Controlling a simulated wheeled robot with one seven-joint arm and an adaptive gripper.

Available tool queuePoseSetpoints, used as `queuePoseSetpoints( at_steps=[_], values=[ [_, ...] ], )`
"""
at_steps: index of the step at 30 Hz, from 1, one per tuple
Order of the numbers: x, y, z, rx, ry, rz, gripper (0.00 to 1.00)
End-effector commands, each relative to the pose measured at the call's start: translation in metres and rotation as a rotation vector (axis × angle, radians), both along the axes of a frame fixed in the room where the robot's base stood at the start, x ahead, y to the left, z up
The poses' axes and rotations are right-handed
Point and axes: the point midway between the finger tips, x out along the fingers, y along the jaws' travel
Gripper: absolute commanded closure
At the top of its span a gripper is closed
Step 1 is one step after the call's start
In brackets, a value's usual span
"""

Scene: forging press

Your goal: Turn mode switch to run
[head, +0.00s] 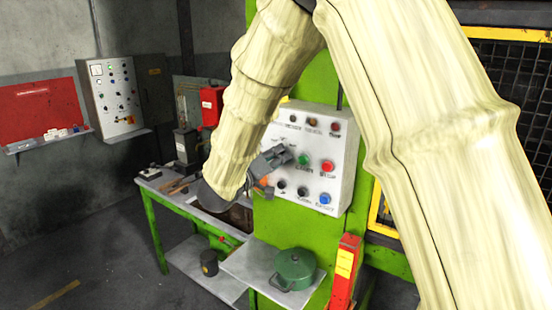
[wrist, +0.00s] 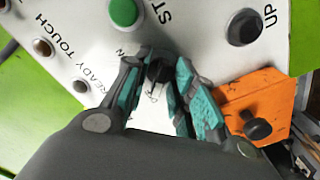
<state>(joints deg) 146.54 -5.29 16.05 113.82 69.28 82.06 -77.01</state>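The white control panel (head: 345,160) is on the green press. In the wrist view, a small black switch knob (wrist: 158,71) sits on it between my fingertips, with partly covered lettering around it. I take it as the mode switch; its pointing direction is hard to read. My gripper (wrist: 160,68) is at the panel face, its teal-padded fingers closed in on both sides of the knob and seeming to touch it. In the head view, my gripper (head: 283,157) is left of the green button (head: 303,159) and hides the knob.
The red button (head: 327,167) and blue button (head: 324,198) are close by. An orange plate with a black knob (wrist: 258,127) is beside my right finger. A shelf with a green pot (head: 294,269) and a red post (head: 345,270) stand below the panel.

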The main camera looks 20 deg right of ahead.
Motion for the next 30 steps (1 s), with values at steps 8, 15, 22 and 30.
queuePoseSetpoints(
  at_steps=[8,15,22,30],
  values=[
    [-0.0001,0.0,-0.0013,0.016,-0.02,0.0,0.98],
    [0.0001,-0.0002,-0.0033,0.089,-0.117,-0.001,0.98],
    [0.0002,-0.0002,-0.0049,0.212,-0.274,0.0,0.98],
    [0.0002,-0.0001,-0.0059,0.373,-0.478,0.0,0.98]
  ],
)
